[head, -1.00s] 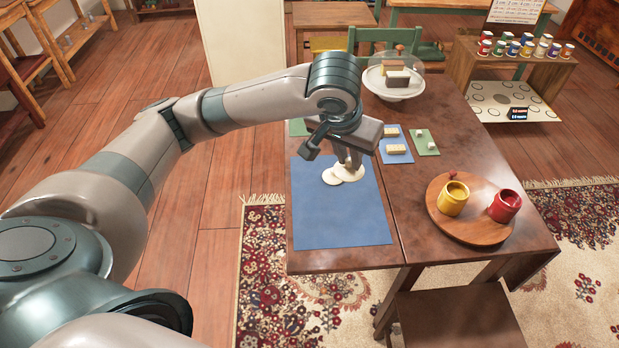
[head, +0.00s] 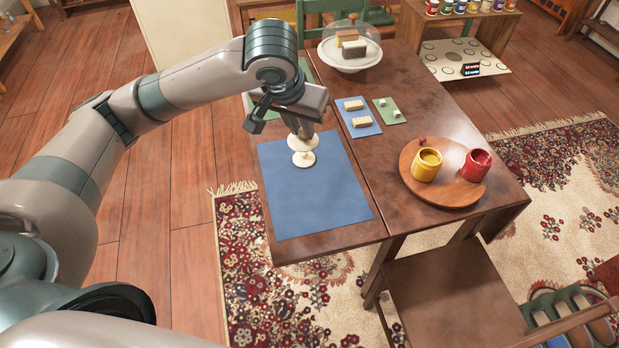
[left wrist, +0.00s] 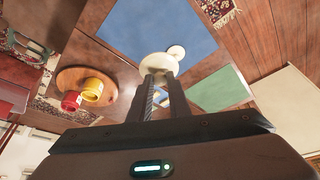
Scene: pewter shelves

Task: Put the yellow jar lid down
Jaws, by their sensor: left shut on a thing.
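My left gripper (head: 303,131) is shut on a pale cream disc (head: 302,143), which looks like the lid. It is over the far part of the blue mat (head: 315,205); a gap beneath it is hard to judge. The held disc also shows at the fingertips in the left wrist view (left wrist: 153,67). A second pale disc (head: 303,159) lies on the mat just in front of it and looks smaller in the left wrist view (left wrist: 176,51). The open yellow jar (head: 427,165) stands on the round wooden tray (head: 445,197). My right gripper is not in view.
The open red jar (head: 475,166) and a small red knob (head: 422,140) are on the tray. Blue (head: 366,130) and green (head: 394,117) cards with small blocks lie behind. A domed cake stand (head: 350,58) stands at the back. The mat's front is clear.

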